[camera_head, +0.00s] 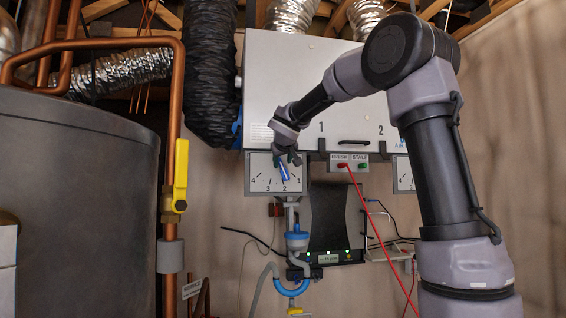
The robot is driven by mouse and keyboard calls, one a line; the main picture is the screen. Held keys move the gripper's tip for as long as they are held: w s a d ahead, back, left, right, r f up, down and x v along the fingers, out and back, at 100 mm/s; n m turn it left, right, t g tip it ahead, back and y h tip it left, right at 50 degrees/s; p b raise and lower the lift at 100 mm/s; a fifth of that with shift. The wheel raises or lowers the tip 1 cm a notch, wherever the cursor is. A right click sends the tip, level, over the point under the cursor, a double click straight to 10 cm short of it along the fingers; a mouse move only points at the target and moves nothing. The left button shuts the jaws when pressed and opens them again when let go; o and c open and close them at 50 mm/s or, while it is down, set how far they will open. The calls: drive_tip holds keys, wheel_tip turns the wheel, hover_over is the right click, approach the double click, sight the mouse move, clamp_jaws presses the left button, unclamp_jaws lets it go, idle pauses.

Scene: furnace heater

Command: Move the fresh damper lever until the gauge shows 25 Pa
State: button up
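The damper lever (284,172) is a small blue handle on a white dial plate (256,183) marked 1 to 4, below the left side of the large white unit. It tilts, with its upper end to the left. My gripper (287,161) is at its upper end, with dark fingers near or around it; whether they grip it I cannot tell. A dark manometer with a small lit display (328,258) and green lights sits lower down; its reading is too small to make out.
A second dial plate (403,174) is partly behind my arm. A grey tank (75,200), copper pipes and a yellow valve handle (181,165) stand left. A blue-topped drain trap (296,240) hangs below the dial.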

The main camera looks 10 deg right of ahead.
drive_tip(key=shift+a, duration=0.1)
drive_tip(key=d+v, duration=0.1)
drive_tip(key=v, duration=0.9)
drive_tip(key=shift+s+a+r, duration=0.2)
drive_tip(key=shift+s+a, duration=0.05)
drive_tip(key=shift+s, duration=0.1)
drive_tip(key=s+d+f+m+g, duration=0.2)
drive_tip(key=s+d+f, duration=0.2)
drive_tip(key=s+f, duration=0.4)
drive_tip(key=s+d+f+m+g, duration=0.2)
drive_tip(key=s+d+f, duration=0.25)
drive_tip(key=s, duration=0.45)
drive_tip(key=s+a+f+m+g+y, duration=0.2)
drive_tip(key=s+f+y, duration=0.2)
drive_tip(key=s+f, duration=0.7)
drive_tip(key=shift+s+a+f+m+g, duration=0.15)
drive_tip(key=shift+s+a+m+g, duration=0.2)
drive_tip(key=shift+s, duration=0.9)
